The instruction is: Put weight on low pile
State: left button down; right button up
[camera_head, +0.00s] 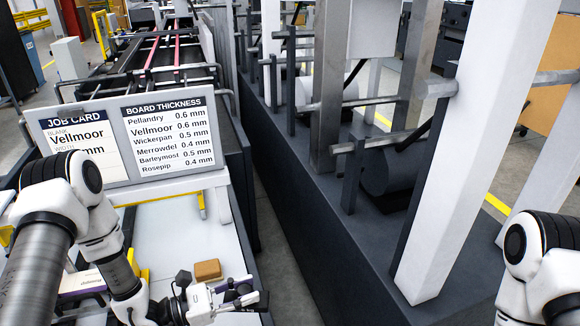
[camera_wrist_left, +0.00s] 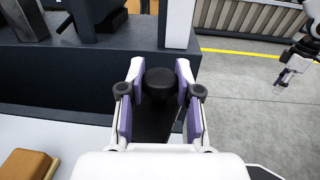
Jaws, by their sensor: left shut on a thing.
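My left gripper (camera_head: 240,292) is low in the head view, over the right edge of the white table. In the left wrist view it (camera_wrist_left: 160,88) is shut on a round black weight (camera_wrist_left: 160,82), with a purple-lined finger on each side. The weight's underside is hidden. A small brown block or pile (camera_head: 208,270) lies on the table behind the gripper; it also shows in the left wrist view (camera_wrist_left: 25,164). A white and purple stack (camera_head: 82,284) is partly hidden by my left arm. My right gripper (camera_wrist_left: 285,78) shows small in the wrist view, its opening unclear.
A job card and board-thickness panel (camera_head: 125,140) stands across the back of the white table (camera_head: 165,235). A dark machine base (camera_head: 330,255) with upright posts runs along the right, past a narrow floor gap. Bare table lies around the brown block.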

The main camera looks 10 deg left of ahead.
pick_arm(q)
jog(key=shift+r, duration=0.1)
